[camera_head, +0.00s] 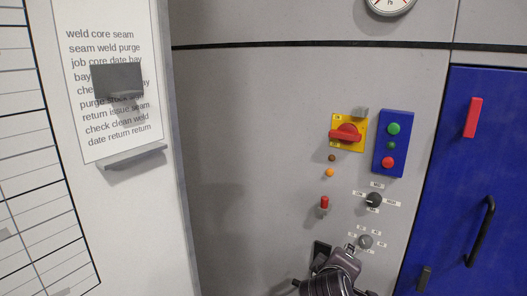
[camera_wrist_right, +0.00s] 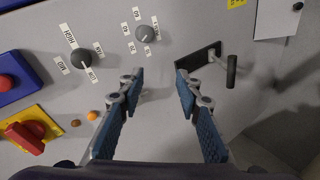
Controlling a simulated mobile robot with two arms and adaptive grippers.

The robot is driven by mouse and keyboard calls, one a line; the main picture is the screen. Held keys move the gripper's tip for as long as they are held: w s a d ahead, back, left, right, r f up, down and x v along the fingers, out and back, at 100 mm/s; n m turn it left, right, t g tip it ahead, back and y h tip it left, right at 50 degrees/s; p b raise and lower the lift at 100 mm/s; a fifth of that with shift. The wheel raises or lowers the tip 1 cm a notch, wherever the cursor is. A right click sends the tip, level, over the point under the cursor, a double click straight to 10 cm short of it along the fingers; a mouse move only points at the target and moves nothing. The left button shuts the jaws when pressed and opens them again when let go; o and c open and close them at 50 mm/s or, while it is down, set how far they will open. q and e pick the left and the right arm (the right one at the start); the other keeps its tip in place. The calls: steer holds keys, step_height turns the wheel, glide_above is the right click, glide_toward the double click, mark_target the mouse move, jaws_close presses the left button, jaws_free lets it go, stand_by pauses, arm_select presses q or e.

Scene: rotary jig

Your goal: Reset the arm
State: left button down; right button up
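My right gripper (camera_head: 347,256) is at the bottom of the head view, in front of the grey panel, just below the lower grey knob (camera_head: 365,241). In the right wrist view my right gripper (camera_wrist_right: 157,82) is open, its two blue-padded fingers apart with nothing held between them. That view shows the panel turned round. A black plate with a lever (camera_wrist_right: 231,70) is beside the right-hand fingertip there; the plate (camera_head: 321,252) also shows beside the gripper in the head view. My left gripper is not in view.
A yellow switch with a red handle (camera_head: 346,134), a blue button box (camera_head: 391,143), a red-tipped toggle (camera_head: 324,204) and a dark knob (camera_head: 374,200) are above the gripper. A blue door (camera_head: 470,170) stands right. A whiteboard (camera_head: 150,215) stands left.

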steer(key=s+f+m+g+y, duration=0.3)
steer(key=s+f+g, duration=0.1)
steer(key=s+f, duration=1.3)
steer(key=s+f+m+g+y, duration=0.15)
steer(key=s+f, duration=0.25)
steer(key=s, duration=0.5)
steer(key=s+f+m+g+y, duration=0.15)
steer(key=s+f, duration=0.25)
steer(key=s, duration=0.4)
step_height(320, 180, down, 26)
steer(key=s+g, duration=0.2)
steer(key=s+d+f+g, duration=0.1)
steer(key=s+d+f, duration=0.2)
steer(key=s+f, duration=1.2)
steer(key=shift+s+f+h, duration=0.25)
steer(key=shift+s+h, duration=0.05)
steer(key=shift+s, duration=0.75)
